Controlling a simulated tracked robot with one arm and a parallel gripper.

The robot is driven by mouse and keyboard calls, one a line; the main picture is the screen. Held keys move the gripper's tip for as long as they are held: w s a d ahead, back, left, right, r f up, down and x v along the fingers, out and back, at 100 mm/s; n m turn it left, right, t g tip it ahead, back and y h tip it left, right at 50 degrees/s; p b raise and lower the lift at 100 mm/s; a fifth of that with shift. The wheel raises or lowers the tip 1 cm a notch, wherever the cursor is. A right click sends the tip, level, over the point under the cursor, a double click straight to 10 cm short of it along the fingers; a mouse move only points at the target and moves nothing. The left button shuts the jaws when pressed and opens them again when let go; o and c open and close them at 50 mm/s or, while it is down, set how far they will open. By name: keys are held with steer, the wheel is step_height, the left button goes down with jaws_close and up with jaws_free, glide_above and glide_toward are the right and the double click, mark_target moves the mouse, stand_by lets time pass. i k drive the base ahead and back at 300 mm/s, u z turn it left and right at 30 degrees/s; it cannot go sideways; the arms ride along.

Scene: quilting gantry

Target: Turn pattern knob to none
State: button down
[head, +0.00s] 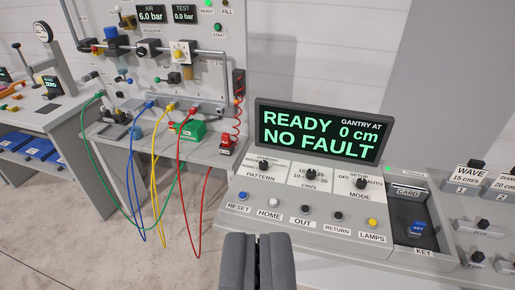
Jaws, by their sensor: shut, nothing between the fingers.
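The pattern knob (263,165) is a small black knob at the left end of the knob row on the light control panel (235,212). The label PATTERN is printed below it. The lettering around the knob is too small to read, and I cannot tell which setting it points to. My gripper (257,240) is at the bottom centre, shut and empty. It appears below the pattern knob in the picture, apart from it, in front of the panel's lower edge.
A display (318,134) reads READY, NO FAULT, GANTRY AT 0 cm. A speed knob (311,174) and a mode knob (361,183) sit right of the pattern knob. Several buttons line the panel below. A blue key (417,229) is at right; coloured hoses (160,170) hang at left.

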mark_target(263, 164)
steer(key=i, duration=0.35)
steer(key=u, duration=0.5)
steer(key=k, duration=1.3)
steer(key=u, duration=0.05)
steer(key=i, duration=0.65)
steer(key=z, duration=0.6)
steer(key=i, duration=1.6)
steer(key=u, duration=0.65)
